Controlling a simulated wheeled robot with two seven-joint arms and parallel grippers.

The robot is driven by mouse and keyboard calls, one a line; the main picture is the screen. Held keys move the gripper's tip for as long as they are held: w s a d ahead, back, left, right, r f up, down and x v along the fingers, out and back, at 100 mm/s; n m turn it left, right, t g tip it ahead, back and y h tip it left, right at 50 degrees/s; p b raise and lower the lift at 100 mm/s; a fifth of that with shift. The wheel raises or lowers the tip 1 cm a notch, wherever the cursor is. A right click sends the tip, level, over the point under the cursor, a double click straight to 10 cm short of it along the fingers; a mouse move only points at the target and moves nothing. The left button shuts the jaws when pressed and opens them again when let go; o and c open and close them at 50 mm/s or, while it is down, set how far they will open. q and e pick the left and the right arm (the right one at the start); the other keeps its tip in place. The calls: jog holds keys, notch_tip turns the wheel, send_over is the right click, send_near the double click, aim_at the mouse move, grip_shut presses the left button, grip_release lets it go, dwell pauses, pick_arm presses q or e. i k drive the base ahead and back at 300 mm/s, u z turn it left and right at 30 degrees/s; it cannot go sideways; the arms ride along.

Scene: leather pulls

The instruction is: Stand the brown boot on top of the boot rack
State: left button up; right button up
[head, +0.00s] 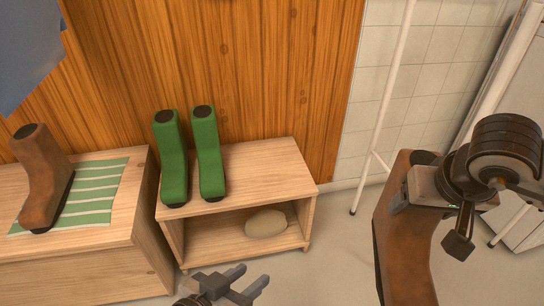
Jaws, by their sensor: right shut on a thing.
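One brown boot (400,235) hangs in the air at the right, large and close to me. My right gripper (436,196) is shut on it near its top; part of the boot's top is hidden. A second brown boot (45,180) stands upright at the far left. The low wooden boot rack (262,165) stands in the middle, with two green boots (173,165) (208,155) upright on the left part of its top. The right part of its top is bare. My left gripper (250,282) is open and empty, low in front of the rack.
A beige rounded object (266,223) lies on the rack's lower shelf. A wooden bench (120,242) with a green striped mat (95,190) under the second brown boot adjoins the rack. A white pole (383,110) stands between the rack and the held boot.

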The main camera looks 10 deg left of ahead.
aim_at(253, 168)
jog(key=u, duration=0.3)
jog(key=i, duration=0.8)
jog(key=u, duration=0.95)
jog(key=i, duration=0.4)
jog(key=z, duration=0.05)
